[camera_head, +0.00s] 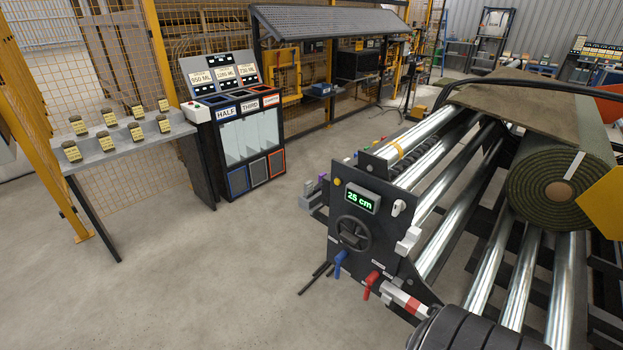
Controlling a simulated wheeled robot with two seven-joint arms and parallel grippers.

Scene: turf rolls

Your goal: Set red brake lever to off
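The red brake lever (370,284) is on the lower right of the dark control panel (347,215) at the end of the roller machine. Its handle hangs down and leans slightly left. Small white labels sit just above it, too small to read. A blue lever (340,262) hangs to its left. A white part with a red band (402,299) lies just right of the red lever; I cannot tell whether it touches it.
The panel has a green display reading 25 cm (361,201) and a dark round knob (353,233). A turf roll (556,187) rests on the metal rollers (510,282). A black ribbed part (478,332) fills the bottom edge. The floor (200,285) left of the machine is clear.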

